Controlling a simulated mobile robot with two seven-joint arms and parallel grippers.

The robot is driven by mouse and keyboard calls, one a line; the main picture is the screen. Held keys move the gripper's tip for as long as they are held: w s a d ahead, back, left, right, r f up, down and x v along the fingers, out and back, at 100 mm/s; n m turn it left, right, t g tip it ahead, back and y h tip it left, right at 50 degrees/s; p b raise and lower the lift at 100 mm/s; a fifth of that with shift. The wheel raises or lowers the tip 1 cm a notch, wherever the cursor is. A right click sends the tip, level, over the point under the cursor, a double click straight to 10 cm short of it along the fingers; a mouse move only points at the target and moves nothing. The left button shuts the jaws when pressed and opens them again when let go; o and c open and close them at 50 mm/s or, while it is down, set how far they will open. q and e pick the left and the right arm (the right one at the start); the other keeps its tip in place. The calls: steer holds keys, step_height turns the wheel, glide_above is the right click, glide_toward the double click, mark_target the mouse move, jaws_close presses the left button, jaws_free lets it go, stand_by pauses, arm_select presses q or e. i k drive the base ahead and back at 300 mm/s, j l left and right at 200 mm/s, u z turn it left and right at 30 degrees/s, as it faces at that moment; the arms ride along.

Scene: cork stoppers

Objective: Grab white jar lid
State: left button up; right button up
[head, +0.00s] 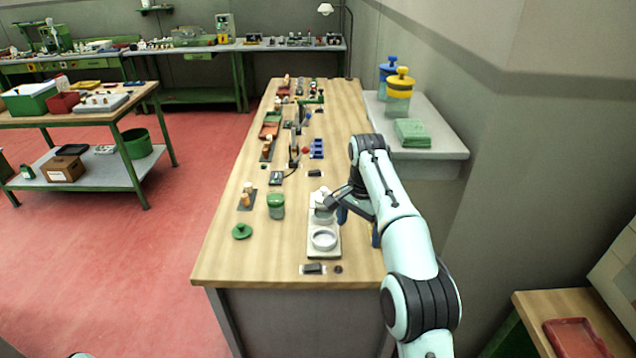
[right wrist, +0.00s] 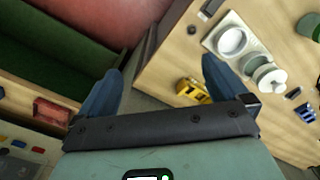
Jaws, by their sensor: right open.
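A jar with a white lid (head: 322,200) stands at the far end of a pale tray (head: 324,255) on the wooden bench. The lid also shows in the right wrist view (right wrist: 270,77), beyond the right-hand finger. An open round white ring (head: 323,238) sits at the near end of the tray. My right gripper (head: 357,222) is open and empty, just right of the jar near the bench's right edge. My left gripper is out of view.
A green-lidded jar (head: 276,206) and a green lid (head: 241,231) are left of the tray. A yellow object (right wrist: 192,90) lies near the bench edge by my gripper. Several tools crowd the far bench.

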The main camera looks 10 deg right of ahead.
mark_target(319, 196)
steer(key=i, duration=1.05)
